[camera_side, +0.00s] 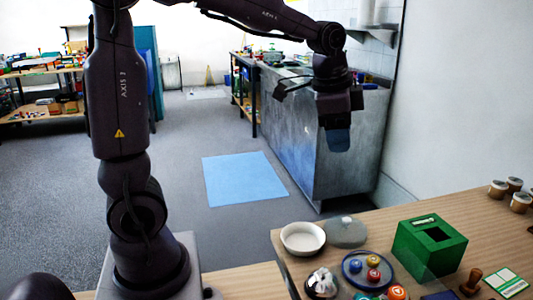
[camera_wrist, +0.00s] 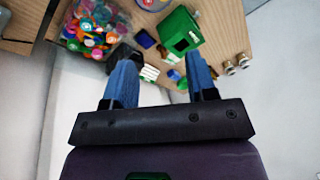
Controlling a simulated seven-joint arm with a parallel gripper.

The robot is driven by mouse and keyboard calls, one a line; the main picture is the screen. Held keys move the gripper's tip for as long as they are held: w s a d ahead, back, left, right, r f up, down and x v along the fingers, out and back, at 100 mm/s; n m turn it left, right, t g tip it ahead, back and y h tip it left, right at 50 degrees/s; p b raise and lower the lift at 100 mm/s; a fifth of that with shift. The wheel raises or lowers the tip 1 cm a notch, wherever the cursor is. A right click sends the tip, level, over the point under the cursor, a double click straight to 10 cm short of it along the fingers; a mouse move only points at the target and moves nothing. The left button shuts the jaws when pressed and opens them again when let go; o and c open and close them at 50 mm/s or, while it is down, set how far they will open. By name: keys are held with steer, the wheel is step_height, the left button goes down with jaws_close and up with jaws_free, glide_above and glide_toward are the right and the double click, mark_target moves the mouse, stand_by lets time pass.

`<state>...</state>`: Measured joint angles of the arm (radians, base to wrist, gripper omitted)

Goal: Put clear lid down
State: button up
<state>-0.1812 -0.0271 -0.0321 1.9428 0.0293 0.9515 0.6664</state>
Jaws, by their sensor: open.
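The clear lid (camera_side: 345,232), a round greyish see-through disc with a pale knob on top, lies on the wooden table beside the white bowl (camera_side: 302,239). It is to the right of the bowl and looks to be off it. My gripper (camera_side: 337,146) is high above the table, well apart from the lid. In the wrist view its two blue fingers (camera_wrist: 161,78) are spread wide with nothing held between them. I cannot make out the lid in the wrist view.
A green box (camera_side: 430,246) with a slot stands right of the lid. A round blue tray (camera_side: 368,270) with coloured round pieces sits in front. A wooden stamp (camera_side: 471,282) and several small jars (camera_side: 515,186) are further right. A clear container of colourful caps (camera_wrist: 95,28) shows in the wrist view.

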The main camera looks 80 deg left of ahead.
steer(key=s+d+n+t, duration=0.1)
steer(key=s+d+n, duration=0.1)
steer(key=s, duration=0.6)
steer(key=s+d+n+t, duration=0.1)
steer(key=s+d+n, duration=0.2)
steer(key=s, duration=0.4)
steer(key=shift+s+d+n+h, duration=0.35)
steer(key=shift+n+h, duration=0.05)
steer(key=shift+n, duration=0.1)
